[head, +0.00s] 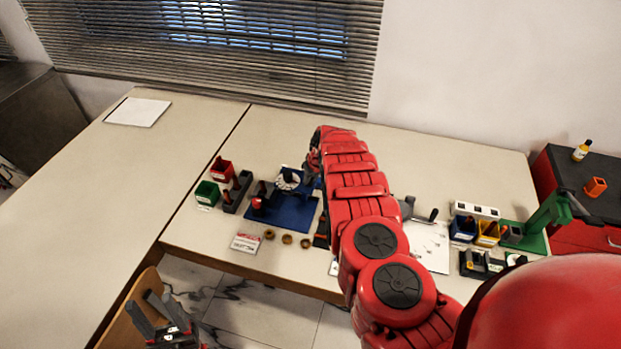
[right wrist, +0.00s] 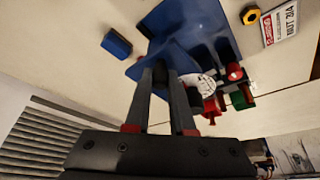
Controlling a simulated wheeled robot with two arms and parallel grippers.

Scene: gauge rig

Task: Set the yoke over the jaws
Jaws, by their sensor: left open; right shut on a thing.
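A blue baseplate (head: 292,214) with a white dial ring (head: 288,180) and small dark and red parts stands on the table. In the right wrist view I see the baseplate (right wrist: 150,68) and the dial (right wrist: 202,86) beyond my fingers. My right gripper (right wrist: 168,75) is over the baseplate, shut on a dark part between its fingertips; it is mostly hidden, and I cannot tell for sure that it is the yoke. I cannot make out the jaws clearly. In the head view my right arm hides its gripper. My left gripper (head: 165,308) is open and empty, low at the left, off the table's front edge.
A red bin (head: 222,169), a green bin (head: 207,194) and a dark holder (head: 237,191) stand left of the baseplate. A label card (head: 247,242) and brass nuts (head: 287,239) lie in front. A green stand (head: 541,222) is at the right. The left table is mostly clear.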

